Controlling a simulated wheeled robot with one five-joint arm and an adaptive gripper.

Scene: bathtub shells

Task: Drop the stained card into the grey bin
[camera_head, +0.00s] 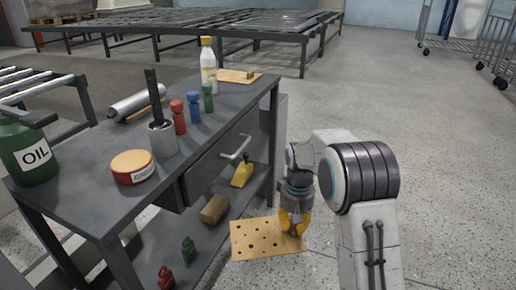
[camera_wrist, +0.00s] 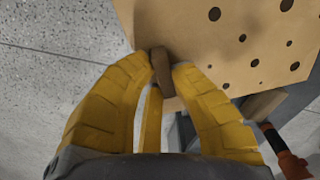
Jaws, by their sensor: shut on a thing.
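The stained card (camera_head: 262,240) is a tan board with dark round spots, low beside the workbench's right side. It also shows large in the wrist view (camera_wrist: 225,45). A small brown block (camera_wrist: 162,72) at the card's edge sits between my yellow fingertips. My gripper (camera_head: 293,226) is shut on this block and so holds the card; it also shows in the wrist view (camera_wrist: 163,75). I cannot tell how high the card is above the floor. A grey upright box (camera_head: 281,125) stands behind the bench's far end, mostly hidden; I cannot tell if it is the bin.
The dark workbench (camera_head: 110,205) stands left, with an oil can (camera_head: 35,155), red tin (camera_head: 133,168), bottle (camera_head: 208,68) and another tan card (camera_head: 238,76) on top.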

